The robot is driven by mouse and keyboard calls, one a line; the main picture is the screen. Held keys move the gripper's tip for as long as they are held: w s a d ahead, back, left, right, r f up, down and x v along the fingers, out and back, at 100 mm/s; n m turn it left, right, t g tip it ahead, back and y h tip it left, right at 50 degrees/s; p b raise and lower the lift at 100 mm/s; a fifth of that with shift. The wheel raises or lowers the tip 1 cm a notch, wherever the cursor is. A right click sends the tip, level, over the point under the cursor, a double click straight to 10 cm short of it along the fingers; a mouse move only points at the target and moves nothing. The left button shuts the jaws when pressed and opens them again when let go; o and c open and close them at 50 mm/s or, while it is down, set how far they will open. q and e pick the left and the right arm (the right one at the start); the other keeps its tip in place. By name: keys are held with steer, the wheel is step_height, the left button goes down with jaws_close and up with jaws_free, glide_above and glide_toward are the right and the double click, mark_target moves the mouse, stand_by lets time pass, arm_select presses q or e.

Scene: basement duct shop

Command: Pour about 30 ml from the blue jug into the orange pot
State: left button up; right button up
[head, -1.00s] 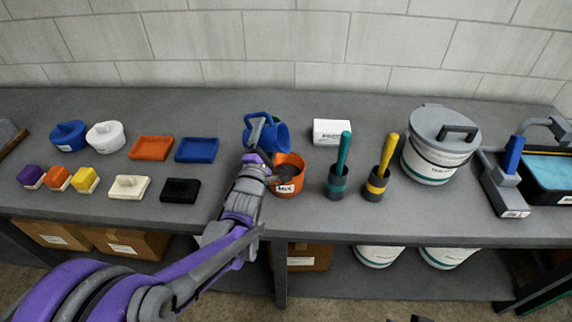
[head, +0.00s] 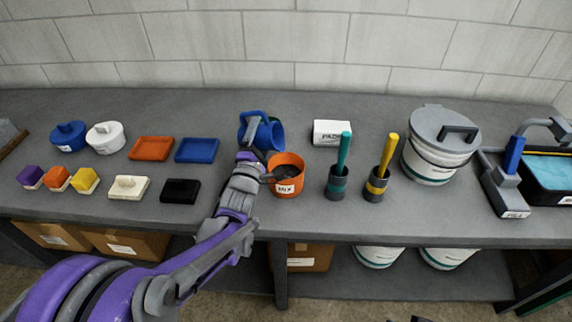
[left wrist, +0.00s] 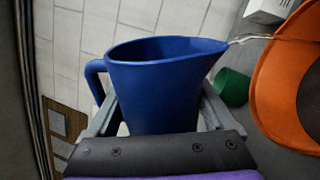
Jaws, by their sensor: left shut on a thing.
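The blue jug (head: 276,136) is held above the bench, beside and behind the orange pot (head: 289,186). My left gripper (head: 248,157) is shut on the jug; its fingers flank the body in the left wrist view (left wrist: 155,90). The jug is tilted with its spout toward the pot, and a thin pale stream runs from the spout toward the pot (left wrist: 268,100). The pot stands upright on the bench with dark contents and a white label. The liquid level in the jug is hidden. My right gripper is out of view.
A green cup (left wrist: 232,88) stands behind the jug. Two dark cups with a teal handle (head: 344,150) and a yellow handle (head: 388,152) stand right of the pot. A white box (head: 332,133) is behind them; a lidded bucket (head: 430,160) is farther right.

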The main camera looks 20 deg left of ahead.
arm_select(q)
steer(key=shift+s+a+r, duration=0.1)
steer(key=shift+s+a, duration=0.05)
steer(key=shift+a, duration=0.25)
steer(key=shift+m, duration=0.3)
steer(key=shift+a+r+m, duration=0.15)
steer(key=shift+r+m, duration=0.15)
steer(key=shift+m, duration=0.3)
stand_by(0.8)
